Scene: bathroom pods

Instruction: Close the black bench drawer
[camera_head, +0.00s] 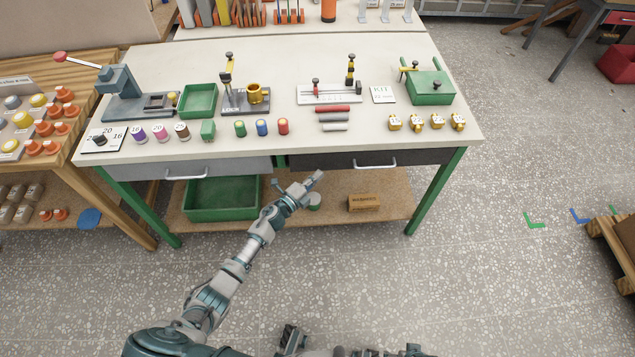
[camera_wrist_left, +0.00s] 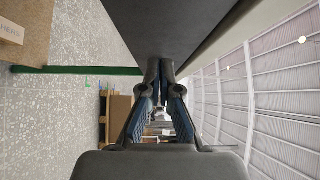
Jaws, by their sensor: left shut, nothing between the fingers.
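The black bench drawer (camera_head: 420,157) is under the right half of the white-topped bench, with a pale bar handle (camera_head: 375,165) on its front. How far it stands out from the bench is hard to tell. My left gripper (camera_head: 318,176) is shut and empty, just below and left of the handle, near the drawer's left end. Whether it touches the drawer is unclear. In the left wrist view the closed fingers (camera_wrist_left: 160,88) point forward, with a dark panel (camera_wrist_left: 180,28), seemingly the drawer, close above them.
A grey drawer (camera_head: 220,168) is on the bench's left side. A green leg (camera_head: 437,190) stands at the right. A lower shelf carries a green bin (camera_head: 222,213) and a cardboard box (camera_head: 364,203). Small parts and fixtures cover the benchtop. The floor in front right is clear.

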